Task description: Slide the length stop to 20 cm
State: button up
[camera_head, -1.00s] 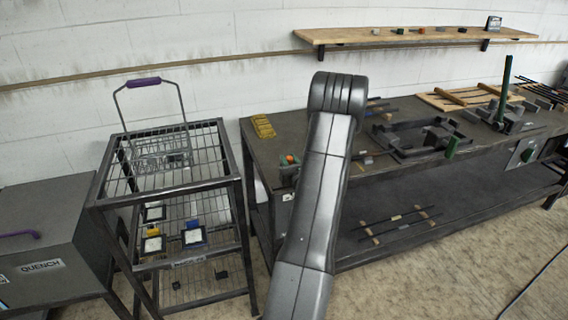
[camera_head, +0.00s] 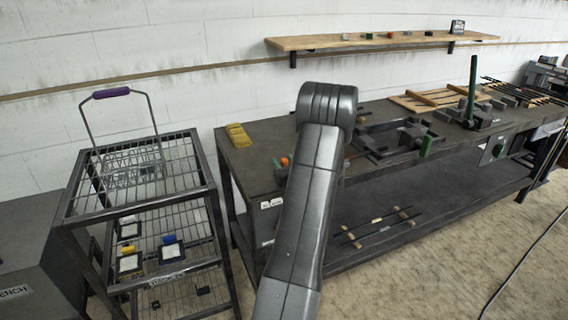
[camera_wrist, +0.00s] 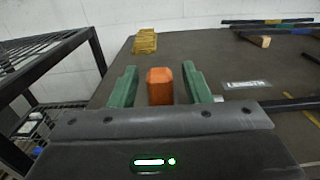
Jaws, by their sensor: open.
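An orange knob (camera_wrist: 160,88), which looks like the handle of the length stop, stands between the two green fingers of my gripper (camera_wrist: 160,74) in the wrist view. The fingers are apart, with a gap showing on each side of the knob. In the head view the orange knob (camera_head: 284,161) shows small at the bench's near left end, just left of my arm. My arm hides my gripper there. The stop's body under the knob is mostly hidden, and I cannot read any scale or its position.
The dark workbench (camera_head: 262,135) carries a yellow block (camera_head: 238,135) at its back left, a dark fixture (camera_head: 395,140) and a green upright lever (camera_head: 472,88). A wire rack cart (camera_head: 140,180) stands close on the left. A small pale label (camera_wrist: 247,84) lies right of the knob.

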jog(key=shift+s, duration=0.1)
jog(key=b+v, duration=0.3)
jog(key=v, duration=1)
jog(key=shift+s, duration=0.25)
jog(key=shift+w+d, duration=0.1)
jog(key=p+x, duration=0.3)
jog(key=x, duration=1)
jog(key=shift+w, duration=0.1)
jog(key=shift+w+a, duration=0.25)
jog(key=shift+s+a, duration=0.15)
jog(key=shift+a, duration=0.1)
